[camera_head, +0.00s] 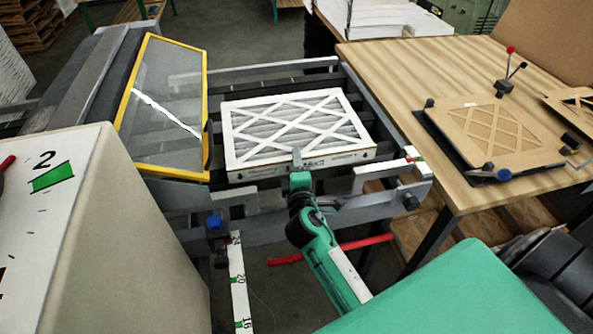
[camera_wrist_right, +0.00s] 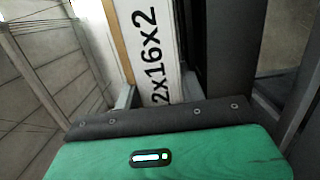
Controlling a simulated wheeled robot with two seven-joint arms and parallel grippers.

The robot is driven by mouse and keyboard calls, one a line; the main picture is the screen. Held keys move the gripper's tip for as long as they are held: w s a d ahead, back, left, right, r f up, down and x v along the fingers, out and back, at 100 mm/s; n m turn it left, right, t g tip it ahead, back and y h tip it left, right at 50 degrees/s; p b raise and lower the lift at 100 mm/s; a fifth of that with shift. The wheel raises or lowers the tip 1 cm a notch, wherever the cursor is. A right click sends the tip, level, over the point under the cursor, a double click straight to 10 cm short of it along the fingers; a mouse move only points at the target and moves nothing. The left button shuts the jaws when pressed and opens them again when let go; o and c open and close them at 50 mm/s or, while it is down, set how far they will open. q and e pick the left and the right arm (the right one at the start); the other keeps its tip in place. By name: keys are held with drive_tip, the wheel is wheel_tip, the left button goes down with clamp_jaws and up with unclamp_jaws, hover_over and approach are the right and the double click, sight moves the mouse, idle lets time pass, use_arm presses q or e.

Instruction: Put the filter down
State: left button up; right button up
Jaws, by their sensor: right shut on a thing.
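The filter (camera_head: 298,128) is a flat white-framed panel with a crisscross lattice over grey pleats. In the head view it lies over the dark rails of the conveyor frame, beside the yellow-edged guard. My right gripper (camera_head: 297,160) is at the filter's near edge and shut on it. In the right wrist view the filter's white edge (camera_wrist_right: 160,50), printed "2x16x2", sits between the fingers of the gripper (camera_wrist_right: 140,98). The filter looks level; I cannot tell whether its underside touches the rails. My left gripper is not in view.
A yellow-framed clear guard (camera_head: 207,110) stands close on the left. A wooden table (camera_head: 400,75) on the right holds a cardboard lattice piece (camera_head: 490,132) in a dark fixture. A pale machine housing (camera_head: 90,230) fills the lower left.

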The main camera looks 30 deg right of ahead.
wheel_tip(320, 180, down, 2)
drive_tip(key=shift+f, duration=0.2)
drive_tip(key=shift+f, duration=0.15)
drive_tip(key=shift+f+b, duration=0.25)
drive_tip(key=shift+b, duration=0.25)
drive_tip(key=o, duration=1.1)
drive_tip(key=shift+c, duration=0.2)
drive_tip(key=shift+r, duration=0.15)
